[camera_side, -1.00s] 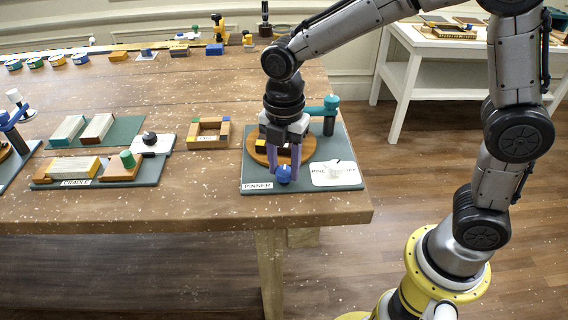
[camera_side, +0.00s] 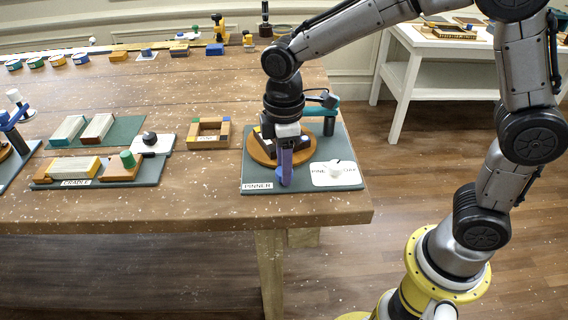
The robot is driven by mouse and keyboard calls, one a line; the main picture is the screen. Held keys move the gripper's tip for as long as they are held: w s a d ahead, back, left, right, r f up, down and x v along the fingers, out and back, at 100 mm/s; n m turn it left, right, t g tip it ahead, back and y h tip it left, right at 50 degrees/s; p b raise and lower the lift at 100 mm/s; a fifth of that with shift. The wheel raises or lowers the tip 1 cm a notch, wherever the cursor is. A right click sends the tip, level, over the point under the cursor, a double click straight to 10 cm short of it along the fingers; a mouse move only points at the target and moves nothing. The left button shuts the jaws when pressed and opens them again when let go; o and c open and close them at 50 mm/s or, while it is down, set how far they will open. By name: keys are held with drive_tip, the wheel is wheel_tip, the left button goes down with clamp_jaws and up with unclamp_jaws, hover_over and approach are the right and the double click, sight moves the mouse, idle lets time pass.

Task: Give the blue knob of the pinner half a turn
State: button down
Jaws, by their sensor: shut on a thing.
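The pinner is a dark green-grey board (camera_side: 256,173) at the table's front right corner, with a label reading PINNER. It carries a round orange-brown disc (camera_side: 256,153), a teal post with an arm (camera_side: 330,122) and a white plate with a white knob (camera_side: 335,172). The blue knob (camera_side: 281,177) is at the front of the disc, mostly hidden behind my gripper. My gripper (camera_side: 286,178) points down with its purple fingers shut on the blue knob. The fingers are seen nearly edge-on, one in front of the other.
Left of the pinner are a small wooden frame (camera_side: 209,143), a board labelled CRADLE (camera_side: 150,174) and another green board with blocks (camera_side: 123,129). Several small items line the table's back edge. A white side table (camera_side: 440,68) stands behind at right.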

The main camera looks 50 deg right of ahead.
drive_tip(key=m, duration=0.5)
drive_tip(key=shift+m, duration=0.3)
drive_tip(key=m, duration=0.5)
drive_tip(key=shift+m, duration=0.3)
drive_tip(key=m, duration=0.5)
drive_tip(key=shift+r, duration=0.1)
drive_tip(key=m, duration=0.6)
drive_tip(key=shift+m, duration=0.3)
drive_tip(key=shift+c, duration=2.2)
unclamp_jaws()
wheel_tip(320, 180, up, 14)
